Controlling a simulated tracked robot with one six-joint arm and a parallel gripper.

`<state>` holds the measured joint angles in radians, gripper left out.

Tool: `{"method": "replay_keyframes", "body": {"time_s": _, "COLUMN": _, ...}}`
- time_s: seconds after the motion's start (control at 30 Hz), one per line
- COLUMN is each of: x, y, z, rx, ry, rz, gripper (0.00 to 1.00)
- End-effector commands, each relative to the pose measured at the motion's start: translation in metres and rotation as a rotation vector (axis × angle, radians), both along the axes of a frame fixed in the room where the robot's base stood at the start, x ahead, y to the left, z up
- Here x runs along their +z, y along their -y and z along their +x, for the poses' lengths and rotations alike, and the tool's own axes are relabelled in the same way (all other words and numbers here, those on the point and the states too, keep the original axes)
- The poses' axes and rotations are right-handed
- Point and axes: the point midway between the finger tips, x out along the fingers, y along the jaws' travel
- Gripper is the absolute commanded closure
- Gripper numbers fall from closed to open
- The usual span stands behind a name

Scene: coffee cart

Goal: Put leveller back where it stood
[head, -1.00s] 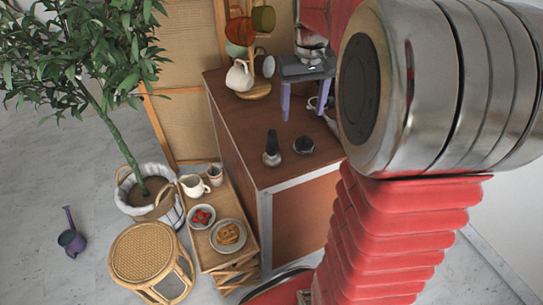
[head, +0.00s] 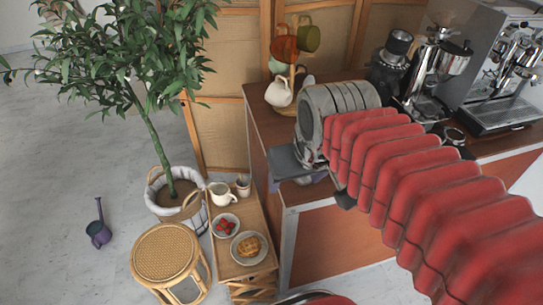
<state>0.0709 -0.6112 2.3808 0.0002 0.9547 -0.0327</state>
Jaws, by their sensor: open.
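My gripper (head: 318,182) is low over the front left part of the wooden coffee counter (head: 262,128), near its corner. The leveller, a small round dark puck with a metal rim, does not show now; that stretch of counter is behind my gripper and arm. I cannot tell whether anything is between the fingers.
A mug tree (head: 292,78) stands behind my wrist. A grinder (head: 392,62) and an espresso machine (head: 500,70) are at the back right. A round dark metal-rimmed item (head: 454,136) sits before them. A low wooden cart (head: 250,272), stool (head: 165,252) and potted tree (head: 180,190) stand left.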

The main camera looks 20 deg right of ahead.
Motion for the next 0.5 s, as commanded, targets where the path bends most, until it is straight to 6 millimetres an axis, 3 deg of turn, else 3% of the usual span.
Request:
{"method": "replay_keyframes", "body": {"time_s": 0.2, "x": -0.011, "y": -0.019, "z": -0.024, "rx": 0.037, "ry": 0.064, "rz": 0.008, "gripper": 0.37}}
{"method": "replay_keyframes", "body": {"time_s": 0.5, "x": -0.014, "y": -0.022, "z": -0.028, "rx": 0.041, "ry": 0.075, "rz": 0.012, "gripper": 0.37}}
